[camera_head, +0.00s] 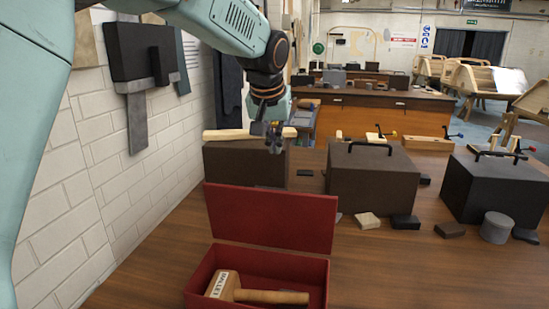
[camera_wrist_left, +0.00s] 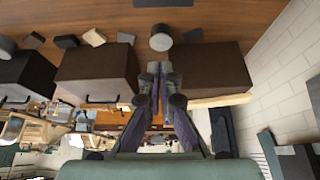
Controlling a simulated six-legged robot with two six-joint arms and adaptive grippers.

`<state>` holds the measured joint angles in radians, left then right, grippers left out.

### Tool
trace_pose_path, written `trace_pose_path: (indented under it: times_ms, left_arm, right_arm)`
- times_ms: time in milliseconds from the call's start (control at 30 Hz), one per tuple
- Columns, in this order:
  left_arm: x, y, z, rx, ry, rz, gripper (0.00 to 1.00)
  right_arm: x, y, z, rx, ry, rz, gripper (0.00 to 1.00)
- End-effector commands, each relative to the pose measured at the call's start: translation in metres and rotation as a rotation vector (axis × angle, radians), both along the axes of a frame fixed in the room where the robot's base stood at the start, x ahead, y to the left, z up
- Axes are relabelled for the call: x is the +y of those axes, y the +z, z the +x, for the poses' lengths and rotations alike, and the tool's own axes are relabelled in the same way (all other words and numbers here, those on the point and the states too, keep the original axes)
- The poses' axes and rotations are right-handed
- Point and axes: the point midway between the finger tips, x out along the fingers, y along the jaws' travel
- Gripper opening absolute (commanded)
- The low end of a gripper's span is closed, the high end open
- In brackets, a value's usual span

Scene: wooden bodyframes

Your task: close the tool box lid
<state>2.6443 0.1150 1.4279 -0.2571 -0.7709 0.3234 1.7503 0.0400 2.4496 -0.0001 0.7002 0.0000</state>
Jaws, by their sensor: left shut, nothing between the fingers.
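The red tool box (camera_head: 203,279) stands on the wooden table in the lower middle of the head view, cut off by the bottom edge. Its lid (camera_head: 272,218) is open and stands up at the back of the box. A wooden mallet (camera_head: 262,296) lies inside. My left gripper (camera_head: 274,148) is shut and empty, pointing down above and behind the lid, apart from it. In the left wrist view its fingers (camera_wrist_left: 152,72) are together, with nothing between them. The tool box cannot be made out in that view. My right gripper is in neither view.
Dark boxes with handles (camera_head: 372,185) (camera_head: 497,188) stand on the table to the right. Another dark box (camera_head: 222,167) is behind the lid, with a wooden piece (camera_head: 222,135) on top. Small blocks lie around. A white brick wall (camera_head: 110,180) is at left. Table right of the tool box is clear.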

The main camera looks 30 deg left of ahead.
Motion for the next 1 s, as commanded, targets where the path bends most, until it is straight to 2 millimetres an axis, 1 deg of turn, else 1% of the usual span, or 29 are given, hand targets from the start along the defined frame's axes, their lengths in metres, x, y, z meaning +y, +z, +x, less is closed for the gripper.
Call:
trace_pose_path:
  times_ms: [33,200,533,567,700,1000]
  left_arm:
    - [0.001,-0.009,0.002,0.005,0.0,0.0,0.0]
    - [0.004,-0.037,0.014,0.005,-0.001,0.0,0.0]
    - [0.01,-0.083,0.037,0.004,-0.002,0.001,0.0]
    - [0.009,-0.08,0.033,0.001,-0.004,0.001,0.0]
    - [0.005,-0.081,0.021,0.002,-0.004,0.001,0.0]
    - [0.001,-0.084,0.002,0.001,-0.004,0.001,0.0]
  right_arm:
    - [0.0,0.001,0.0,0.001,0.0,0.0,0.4]
    - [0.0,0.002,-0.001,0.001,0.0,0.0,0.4]
    - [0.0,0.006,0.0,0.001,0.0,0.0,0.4]
    - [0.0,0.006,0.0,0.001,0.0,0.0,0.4]
    - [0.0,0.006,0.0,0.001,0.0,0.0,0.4]
    - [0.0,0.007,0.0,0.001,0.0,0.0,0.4]
